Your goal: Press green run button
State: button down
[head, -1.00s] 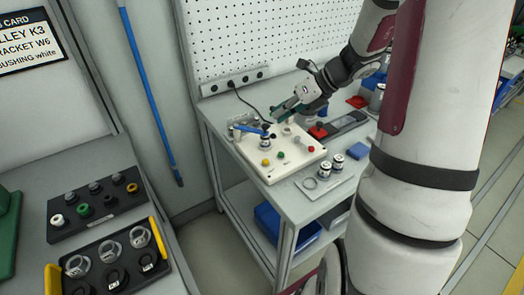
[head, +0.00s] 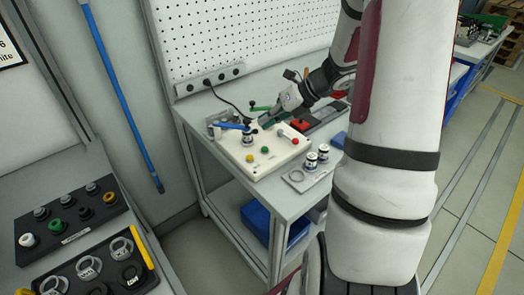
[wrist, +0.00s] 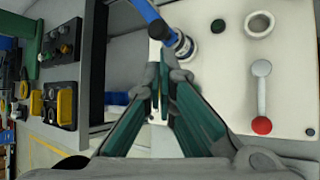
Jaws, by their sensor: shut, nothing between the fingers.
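The white control panel (head: 272,166) lies on the grey workbench. A green button (head: 264,150) sits on it, between a yellow button (head: 249,157) and a red-knobbed lever (head: 295,141). My gripper (head: 262,121) is above the panel's back edge, beside the blue-handled clamp (head: 232,126) and apart from the green button. In the wrist view my green fingers (wrist: 164,62) are together and empty, with the tips close to the blue clamp (wrist: 183,44). A dark green round cap (wrist: 218,26) shows right of them; I cannot tell if it is the same button.
A small plate with metal cylinders (head: 317,155) lies right of the panel. A red block (head: 300,125) and dark trays are behind it. Black fixture boxes (head: 70,222) stand on the left bench. A pegboard (head: 235,40) rises behind.

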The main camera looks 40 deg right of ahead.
aim_at(266, 146)
jog(key=shift+f+b, duration=1.75)
jog(key=shift+f, duration=1.05)
jog(key=shift+f, duration=0.1)
jog(key=shift+f, duration=0.3)
jog(key=shift+f+b, duration=0.45)
jog(key=shift+f, duration=0.1)
jog(key=shift+r+p, duration=0.9)
jog(key=shift+r, duration=0.1)
jog(key=shift+r, duration=0.1)
notch_tip(266, 146, up, 5)
jog(key=p, duration=0.4)
